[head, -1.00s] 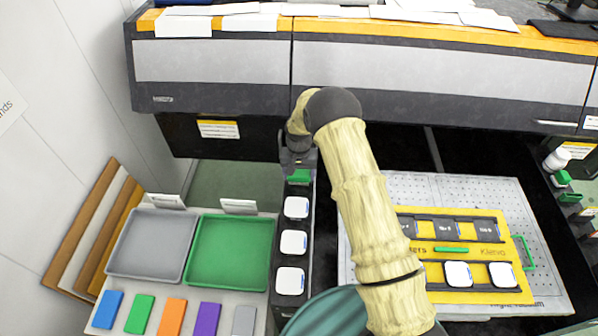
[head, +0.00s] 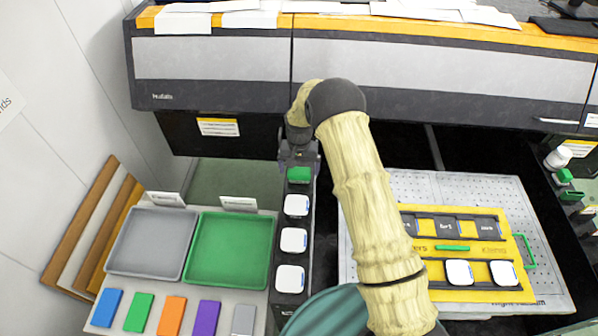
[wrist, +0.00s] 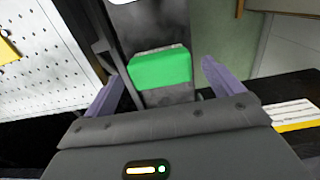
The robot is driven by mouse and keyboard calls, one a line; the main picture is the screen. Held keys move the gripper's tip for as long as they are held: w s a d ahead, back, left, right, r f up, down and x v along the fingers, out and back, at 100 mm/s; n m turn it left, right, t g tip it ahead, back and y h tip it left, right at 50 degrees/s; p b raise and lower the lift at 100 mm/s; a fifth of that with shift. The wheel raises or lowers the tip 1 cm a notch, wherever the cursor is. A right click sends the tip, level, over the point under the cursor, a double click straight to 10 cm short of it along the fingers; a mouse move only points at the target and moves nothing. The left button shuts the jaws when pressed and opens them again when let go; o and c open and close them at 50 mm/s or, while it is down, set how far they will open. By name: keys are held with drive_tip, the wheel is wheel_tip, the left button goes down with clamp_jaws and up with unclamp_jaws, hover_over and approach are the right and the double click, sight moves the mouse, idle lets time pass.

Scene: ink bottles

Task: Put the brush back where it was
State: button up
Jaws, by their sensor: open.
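The brush appears to be the green block (head: 299,175) with a pale grey edge, at the far end of a narrow black rack (head: 291,220). In the wrist view the green block (wrist: 160,69) sits on the dark rack surface, between my two fingers. My gripper (head: 299,160) is open just behind and above it in the head view. In the wrist view my gripper (wrist: 162,78) has its fingers spread, with a gap on each side of the block. Bristles cannot be made out.
Several white-capped bottles (head: 294,241) stand in the rack in front of the green block. A green tray (head: 228,250) and a grey tray (head: 152,242) are to the left. A yellow holder (head: 455,290) lies on a perforated plate right. The printer body (head: 200,70) overhangs behind.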

sight(300, 171)
wheel_tip(300, 171, up, 10)
drive_tip(key=b, duration=0.2)
idle(0.7)
drive_tip(key=s+d+r+t, duration=0.1)
drive_tip(key=s+d+r, duration=0.6)
drive_tip(key=s+d, duration=0.3)
drive_tip(key=s+d+r, duration=0.1)
drive_tip(key=s+d, duration=0.3)
drive_tip(key=s, duration=0.4)
drive_tip(key=s+d+r+t, duration=0.1)
drive_tip(key=s+d, duration=0.2)
drive_tip(key=s, duration=0.6)
drive_tip(key=shift+d+r+t, duration=0.3)
drive_tip(key=shift+d, duration=0.1)
